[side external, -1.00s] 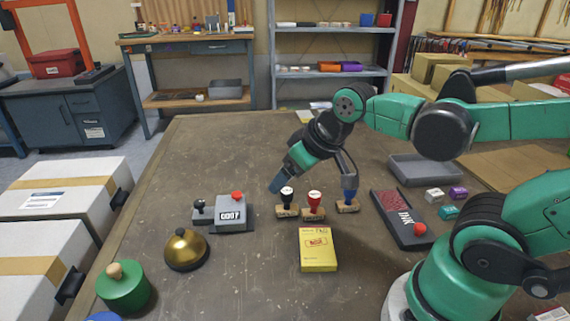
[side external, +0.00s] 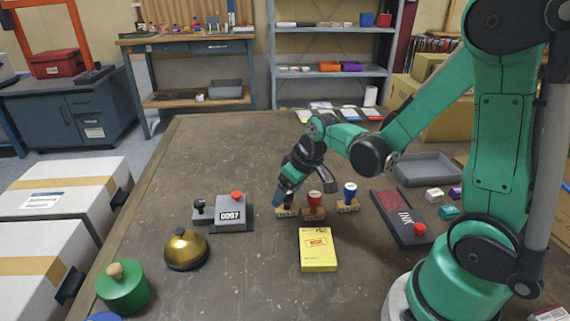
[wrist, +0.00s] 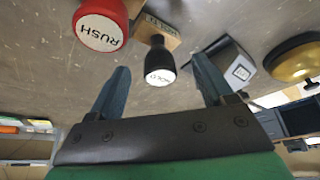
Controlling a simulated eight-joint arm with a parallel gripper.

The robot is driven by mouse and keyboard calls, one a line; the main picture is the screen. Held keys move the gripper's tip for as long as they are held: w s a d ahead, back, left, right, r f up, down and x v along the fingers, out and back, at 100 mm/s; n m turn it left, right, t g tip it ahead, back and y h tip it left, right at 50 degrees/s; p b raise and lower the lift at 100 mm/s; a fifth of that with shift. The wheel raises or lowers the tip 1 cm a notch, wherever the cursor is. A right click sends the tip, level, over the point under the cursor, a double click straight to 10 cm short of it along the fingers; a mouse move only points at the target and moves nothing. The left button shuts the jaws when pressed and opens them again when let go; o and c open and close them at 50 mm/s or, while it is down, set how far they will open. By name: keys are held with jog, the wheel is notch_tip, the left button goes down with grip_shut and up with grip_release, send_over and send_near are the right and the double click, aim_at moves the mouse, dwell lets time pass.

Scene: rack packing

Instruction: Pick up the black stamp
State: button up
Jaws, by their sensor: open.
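The black stamp (wrist: 158,62) shows in the wrist view between the two fingers of my gripper (wrist: 161,66), its round top with a white label facing the camera. The fingers are apart, one on each side of it; I see no contact. In the side external view my gripper (side external: 284,192) comes down at a tilt over the black stamp's wooden base (side external: 287,212) and hides most of its handle. The red stamp (side external: 313,204) stands upright close on the right; in the wrist view it is the red RUSH stamp (wrist: 100,25), beside one finger.
A blue stamp (side external: 348,198) stands farther right, before the ink pad (side external: 401,215). A grey number stamper (side external: 231,212) and a brass bell (side external: 186,250) are left. A yellow box (side external: 317,250) lies in front. The table's (side external: 220,150) back left is clear.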

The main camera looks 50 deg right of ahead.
jog(key=shift+w+f, duration=0.25)
jog(key=shift+f, duration=0.45)
grip_shut()
jog(key=shift+r, duration=0.1)
notch_tip(320, 180, up, 20)
dwell(0.6)
